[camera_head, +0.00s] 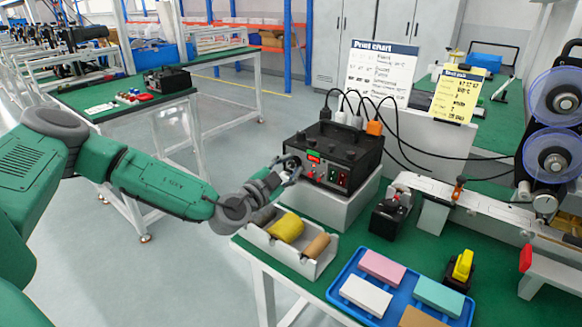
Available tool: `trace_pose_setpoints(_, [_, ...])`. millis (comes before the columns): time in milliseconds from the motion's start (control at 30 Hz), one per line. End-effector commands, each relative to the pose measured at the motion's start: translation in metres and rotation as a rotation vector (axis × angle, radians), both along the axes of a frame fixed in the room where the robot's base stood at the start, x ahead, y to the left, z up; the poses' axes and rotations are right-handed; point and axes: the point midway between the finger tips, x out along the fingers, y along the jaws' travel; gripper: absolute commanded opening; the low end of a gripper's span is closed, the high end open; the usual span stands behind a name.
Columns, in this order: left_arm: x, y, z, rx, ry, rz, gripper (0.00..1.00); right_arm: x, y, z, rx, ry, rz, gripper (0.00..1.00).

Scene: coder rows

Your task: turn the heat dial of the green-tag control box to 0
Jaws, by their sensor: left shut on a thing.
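The green-tag control box (350,155) is black and stands on a white riser on the green table. Its green tag (313,154) sits on the front face above a small red display (314,160). My left gripper (290,168) reaches in from the left and is shut at the left part of that front face, on the heat dial. The fingers hide the dial, so its pointer and setting cannot be read. My right gripper is not in view.
A white bin (316,268) with rolls lies below my left gripper. A blue tray (337,298) of coloured blocks is in front. A small black box (390,218) and a yellow switch (462,266) stand to the right. Cables rise behind the control box.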

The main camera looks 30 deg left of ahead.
Motion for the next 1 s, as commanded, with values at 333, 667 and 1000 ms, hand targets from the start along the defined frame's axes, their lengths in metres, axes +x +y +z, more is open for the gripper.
trace_pose_setpoints(333, [-0.003, 0.001, -0.009, 0.0, 0.02, -0.001, 0.45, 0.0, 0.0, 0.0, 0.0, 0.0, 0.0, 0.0])
trace_pose_setpoints(667, [-0.004, -0.001, -0.003, 0.0, 0.008, -0.001, 0.45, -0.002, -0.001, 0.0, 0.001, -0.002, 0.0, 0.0])
trace_pose_setpoints(1000, [-0.059, 0.005, -0.007, -0.003, 0.01, 0.001, 0.45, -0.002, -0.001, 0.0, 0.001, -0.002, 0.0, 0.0])
